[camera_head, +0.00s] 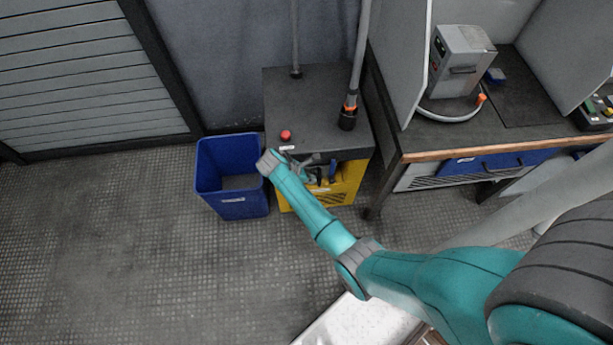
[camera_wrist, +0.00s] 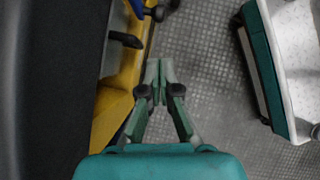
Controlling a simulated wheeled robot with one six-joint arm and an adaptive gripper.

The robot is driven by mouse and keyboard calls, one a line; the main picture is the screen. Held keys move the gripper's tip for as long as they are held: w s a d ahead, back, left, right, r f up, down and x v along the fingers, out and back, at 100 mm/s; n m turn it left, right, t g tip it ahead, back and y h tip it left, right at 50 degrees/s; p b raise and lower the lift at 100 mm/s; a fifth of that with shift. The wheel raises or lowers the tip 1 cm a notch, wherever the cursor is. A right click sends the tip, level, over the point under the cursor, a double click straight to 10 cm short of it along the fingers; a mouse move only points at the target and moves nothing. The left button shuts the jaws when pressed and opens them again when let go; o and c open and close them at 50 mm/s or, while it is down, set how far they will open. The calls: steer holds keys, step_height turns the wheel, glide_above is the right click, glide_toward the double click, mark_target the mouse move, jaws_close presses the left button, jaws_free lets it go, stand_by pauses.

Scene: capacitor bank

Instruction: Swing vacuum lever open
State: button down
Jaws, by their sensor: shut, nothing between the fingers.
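The vacuum unit is a yellow cabinet (camera_head: 348,185) with a dark top, standing against the wall in the head view. A dark blue upright part (camera_head: 333,170) shows on its front, close to my gripper; I cannot tell for sure whether it is the lever. In the wrist view, the yellow front edge (camera_wrist: 113,100) runs along the left, with a black lever-like handle (camera_wrist: 126,40) sticking out. My gripper (camera_wrist: 158,68) is shut and empty beside that edge, apart from the handle. In the head view my gripper (camera_head: 308,166) is in front of the cabinet, partly covering it.
A blue bin (camera_head: 232,207) stands on the floor left of the cabinet. A red button (camera_head: 285,134) and a hose (camera_head: 350,110) are on the cabinet top. A workbench (camera_head: 485,152) stands at the right. The floor at the left is clear.

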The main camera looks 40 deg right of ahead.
mark_target(332, 173)
steer(key=s+d+f, duration=0.2)
steer(key=d+f, duration=0.3)
steer(key=shift+d+f, duration=0.3)
steer(key=shift+d, duration=0.05)
